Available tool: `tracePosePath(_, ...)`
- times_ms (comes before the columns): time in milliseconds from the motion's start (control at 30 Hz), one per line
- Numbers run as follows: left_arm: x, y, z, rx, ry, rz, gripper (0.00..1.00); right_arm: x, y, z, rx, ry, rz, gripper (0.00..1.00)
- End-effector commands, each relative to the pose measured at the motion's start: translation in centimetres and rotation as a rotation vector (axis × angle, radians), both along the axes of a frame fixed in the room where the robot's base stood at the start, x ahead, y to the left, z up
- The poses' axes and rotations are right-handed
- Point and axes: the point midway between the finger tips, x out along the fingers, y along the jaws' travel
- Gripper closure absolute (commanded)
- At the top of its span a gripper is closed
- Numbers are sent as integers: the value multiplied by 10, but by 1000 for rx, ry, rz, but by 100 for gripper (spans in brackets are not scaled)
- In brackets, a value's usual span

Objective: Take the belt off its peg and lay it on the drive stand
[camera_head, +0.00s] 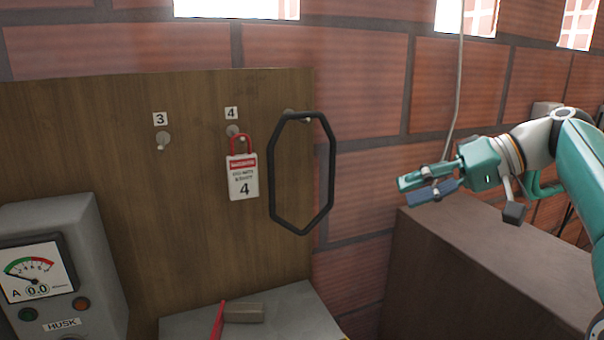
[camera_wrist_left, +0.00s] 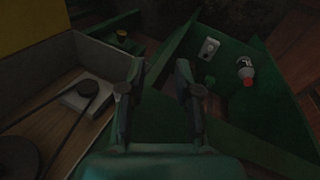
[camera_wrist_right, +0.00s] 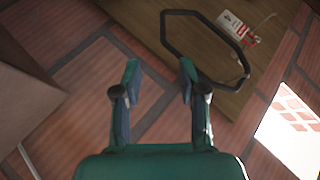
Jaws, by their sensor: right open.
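The black belt (camera_head: 332,165), a long loop with angular corners, hangs on a peg (camera_head: 303,118) at the right edge of the wooden board. It also shows in the right wrist view (camera_wrist_right: 163,28), beyond the fingertips. My right gripper (camera_head: 407,191) is open and empty, to the right of the belt and apart from it. Its fingers show parted in the right wrist view (camera_wrist_right: 158,72). My left gripper (camera_wrist_left: 157,78) shows only in the left wrist view, open and empty. I cannot tell for sure which thing is the drive stand; a dark wheel with a looped band (camera_wrist_left: 18,157) shows at lower left there.
A red padlock with a tag (camera_head: 243,178) hangs beside the belt on peg 4. Peg 3 (camera_head: 163,140) is bare. A grey meter box (camera_head: 92,250) stands at left. A grey ledge (camera_head: 290,322) holds a small block. A brown cabinet (camera_head: 470,270) stands below my right arm.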

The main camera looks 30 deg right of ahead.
Motion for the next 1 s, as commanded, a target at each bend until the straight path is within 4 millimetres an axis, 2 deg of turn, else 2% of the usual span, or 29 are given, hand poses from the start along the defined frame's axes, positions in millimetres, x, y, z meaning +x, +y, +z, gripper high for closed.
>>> tracePosePath(367,0,0,-4,0,0,1,67,14,15,-6,3,2,25,59)
tracePosePath(633,0,0,-15,0,0,1,67,43,51,-32,2,3,32,59)
tracePosePath(800,0,0,-15,0,0,1,67,63,73,-46,2,2,29,59)
tracePosePath(1000,0,0,-15,0,0,1,67,75,86,-55,2,1,26,59)
